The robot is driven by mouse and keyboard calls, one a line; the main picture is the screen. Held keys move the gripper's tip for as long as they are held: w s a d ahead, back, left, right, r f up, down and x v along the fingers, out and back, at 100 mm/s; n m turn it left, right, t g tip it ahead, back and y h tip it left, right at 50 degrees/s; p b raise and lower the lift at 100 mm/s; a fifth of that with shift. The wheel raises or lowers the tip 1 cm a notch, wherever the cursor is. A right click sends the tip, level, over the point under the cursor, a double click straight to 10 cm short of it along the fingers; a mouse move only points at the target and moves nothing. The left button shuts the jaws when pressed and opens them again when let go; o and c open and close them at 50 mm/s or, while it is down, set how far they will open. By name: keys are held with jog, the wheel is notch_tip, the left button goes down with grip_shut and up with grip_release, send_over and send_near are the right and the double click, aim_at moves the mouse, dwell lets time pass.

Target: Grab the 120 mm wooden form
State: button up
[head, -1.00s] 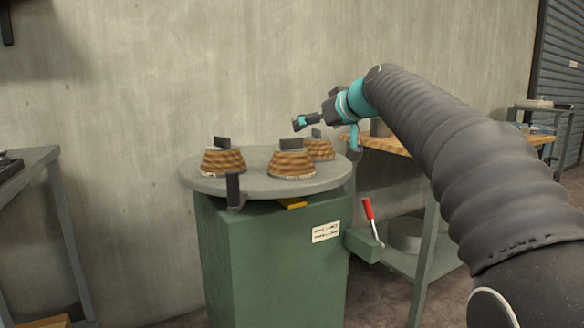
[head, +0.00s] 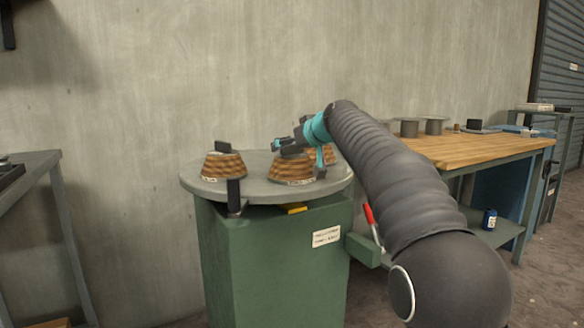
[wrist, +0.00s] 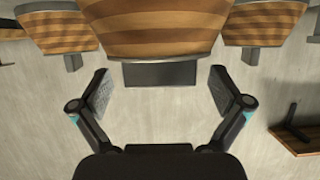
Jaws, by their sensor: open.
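Three striped wooden forms, each with a dark upright tab, sit on a round grey table: a left one (head: 223,167), a front middle one (head: 290,171) and a partly hidden back right one (head: 329,155). Their white labels are too small to read, so I cannot tell which is 120 mm. My gripper (head: 280,146) is open at the top of the middle form. In the wrist view, my gripper (wrist: 159,75) has its fingers apart on either side of the middle form's dark tab (wrist: 160,75), with gaps on both sides. The middle form (wrist: 150,40) fills the top centre there.
The grey round table (head: 205,188) stands on a green cabinet (head: 265,265) with a dark bracket (head: 234,195) at its front edge and a red-handled lever (head: 369,215) at right. A wooden workbench (head: 480,150) with metal pots is behind my arm. A concrete wall stands behind.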

jog(key=shift+w+a, duration=0.1)
jog(key=shift+w, duration=0.05)
jog(key=c, duration=1.8)
grip_shut()
